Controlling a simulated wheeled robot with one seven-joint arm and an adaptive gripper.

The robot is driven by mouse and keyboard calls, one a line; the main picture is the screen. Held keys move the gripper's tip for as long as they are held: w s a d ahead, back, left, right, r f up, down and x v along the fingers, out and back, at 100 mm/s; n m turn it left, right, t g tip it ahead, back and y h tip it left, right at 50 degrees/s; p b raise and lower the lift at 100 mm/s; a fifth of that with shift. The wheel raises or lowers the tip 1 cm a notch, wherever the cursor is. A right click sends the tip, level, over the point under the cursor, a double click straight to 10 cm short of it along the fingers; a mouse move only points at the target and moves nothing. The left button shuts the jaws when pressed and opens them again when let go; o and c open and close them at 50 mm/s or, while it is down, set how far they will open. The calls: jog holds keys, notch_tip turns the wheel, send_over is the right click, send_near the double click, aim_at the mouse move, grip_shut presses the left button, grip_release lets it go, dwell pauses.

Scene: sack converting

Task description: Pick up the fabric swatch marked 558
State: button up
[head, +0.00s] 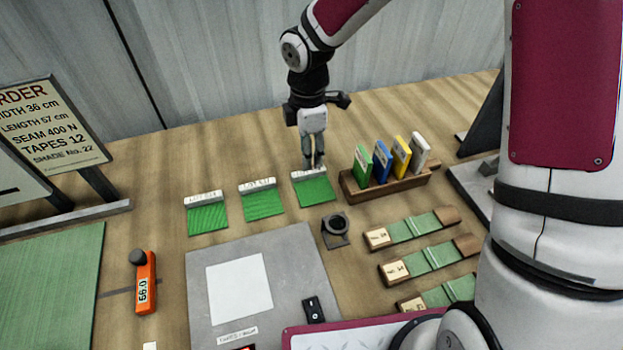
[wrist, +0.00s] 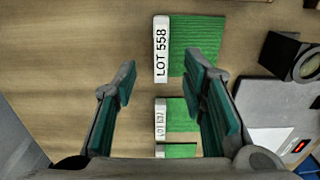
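The fabric swatch marked LOT 558 (wrist: 196,45) is a green ribbed square with a white label strip along one edge. In the head view it is the rightmost swatch (head: 316,192) of a row, and my fingers partly cover its label. My gripper (head: 314,165) points down at its label edge. In the wrist view my gripper (wrist: 162,72) is open and empty, its teal-padded fingers well apart. The label lies ahead between the fingertips, and the right finger overlaps the cloth's lower edge. I cannot tell the exact height above it.
Two similar swatches, a middle one (head: 263,203) and a left one (head: 208,217), lie alongside. A wooden rack (head: 392,192) with coloured cards stands to the right. A black loupe-like stand (head: 336,231) and a grey board (head: 215,320) lie in front.

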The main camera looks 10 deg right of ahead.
aim_at(307, 172)
jog(key=shift+s+a+f, duration=0.1)
jog(key=shift+f, duration=1.35)
jog(key=shift+a+f, duration=0.1)
jog(key=shift+f, duration=1.35)
jog(key=shift+c, duration=0.5)
grip_shut()
